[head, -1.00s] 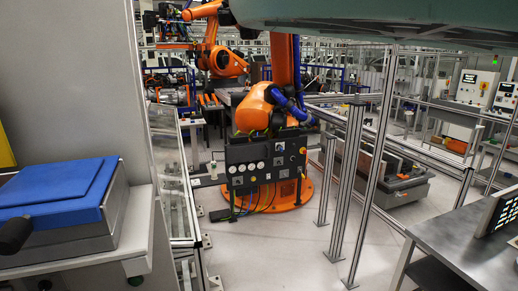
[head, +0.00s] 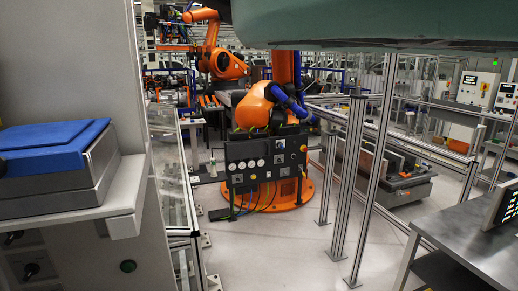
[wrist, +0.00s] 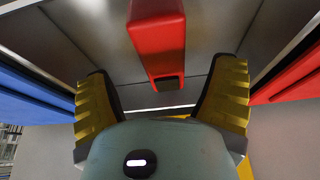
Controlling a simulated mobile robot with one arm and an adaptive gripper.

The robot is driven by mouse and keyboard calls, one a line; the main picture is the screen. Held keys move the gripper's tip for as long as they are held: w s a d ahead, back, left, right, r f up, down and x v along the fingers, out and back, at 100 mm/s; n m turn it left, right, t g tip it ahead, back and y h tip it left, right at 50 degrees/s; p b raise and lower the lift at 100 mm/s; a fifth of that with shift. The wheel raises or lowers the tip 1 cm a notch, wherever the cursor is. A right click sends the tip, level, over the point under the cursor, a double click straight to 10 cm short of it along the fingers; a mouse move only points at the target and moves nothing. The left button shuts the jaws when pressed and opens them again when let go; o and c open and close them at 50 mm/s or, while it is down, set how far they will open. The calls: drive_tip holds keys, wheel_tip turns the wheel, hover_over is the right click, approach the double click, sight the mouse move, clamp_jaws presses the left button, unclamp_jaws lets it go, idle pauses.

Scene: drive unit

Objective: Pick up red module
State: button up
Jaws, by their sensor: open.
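A red module (wrist: 158,38) shows at the top middle of the wrist view, a long red block with a dark patch at its near end. It lies over a grey metal surface. My gripper (wrist: 165,95) shows in the wrist view with its two yellow-and-black fingers wide apart and nothing between the tips. The red module is in line with the gap between the fingers, beyond the fingertips. I cannot tell how far it is from them. The head view shows neither the red module nor the gripper.
In the wrist view a blue part (wrist: 35,95) is at the left and another red part (wrist: 290,82) at the right. In the head view a blue-topped box (head: 50,150) sits on a ledge at left, a metal table (head: 465,240) at right. Open floor (head: 275,250) lies between.

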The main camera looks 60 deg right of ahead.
drive_tip(key=shift+b+x, duration=0.45)
drive_tip(key=shift+x, duration=0.35)
drive_tip(key=shift+w+p, duration=0.3)
drive_tip(key=shift+p, duration=0.3)
drive_tip(key=shift+w+d+f, duration=0.1)
drive_tip(key=shift+w+f, duration=0.1)
drive_tip(key=shift+f, duration=0.05)
drive_tip(key=shift+p+x, duration=1.2)
drive_tip(key=shift+p, duration=0.1)
drive_tip(key=c, duration=1.4)
drive_tip(key=shift+r, duration=0.15)
